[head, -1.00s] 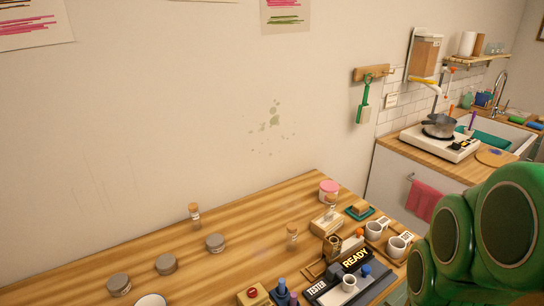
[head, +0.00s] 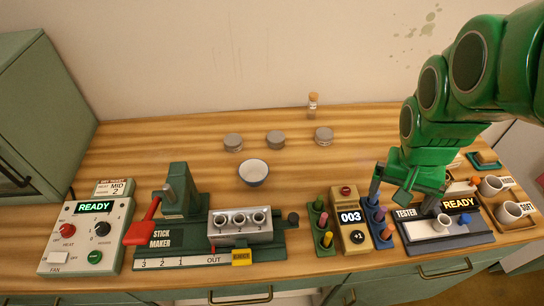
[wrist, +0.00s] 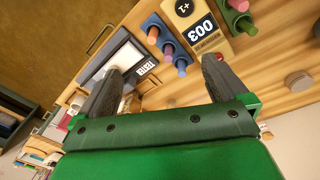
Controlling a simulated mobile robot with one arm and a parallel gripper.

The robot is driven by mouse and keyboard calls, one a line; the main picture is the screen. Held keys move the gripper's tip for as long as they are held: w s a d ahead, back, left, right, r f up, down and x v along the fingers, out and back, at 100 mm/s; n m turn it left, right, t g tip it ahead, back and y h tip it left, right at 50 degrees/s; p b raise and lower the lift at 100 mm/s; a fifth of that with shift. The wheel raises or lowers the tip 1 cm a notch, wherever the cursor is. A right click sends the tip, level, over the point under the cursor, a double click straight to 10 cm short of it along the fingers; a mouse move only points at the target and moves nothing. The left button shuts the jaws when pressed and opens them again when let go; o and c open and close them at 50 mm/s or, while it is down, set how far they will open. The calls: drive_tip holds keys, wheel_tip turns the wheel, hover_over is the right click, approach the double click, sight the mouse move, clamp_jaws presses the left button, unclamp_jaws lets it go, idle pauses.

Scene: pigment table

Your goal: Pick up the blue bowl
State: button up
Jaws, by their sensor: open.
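A small round bowl (head: 253,173) stands upright on the wooden table, a little behind the stick maker. Its inside looks pale and its outer side dark blue-grey. It looks empty. My gripper (head: 403,197) is well to the right of the bowl, above the tester and the pen rack. Its two fingers are spread apart with nothing between them, as the wrist view (wrist: 162,66) also shows. I do not see the bowl in the wrist view.
Several grey-lidded jars (head: 276,139) and a corked vial (head: 312,105) stand behind the bowl. The green stick maker (head: 180,233) is in front of it. A counter box (head: 350,222), pen racks and the tester (head: 445,238) fill the front right. Bare wood lies between bowl and gripper.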

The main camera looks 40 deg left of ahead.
drive_tip(key=w+a+f+n, duration=0.1)
drive_tip(key=a+f, duration=0.1)
drive_tip(key=a, duration=0.7)
drive_tip(key=n+t+y, duration=0.2)
drive_tip(key=n, duration=0.1)
approach(255, 175)
drive_tip(key=shift+x, duration=2.9)
drive_tip(key=shift+d, duration=0.1)
drive_tip(key=c, duration=0.8)
drive_tip(key=shift+r, duration=0.1)
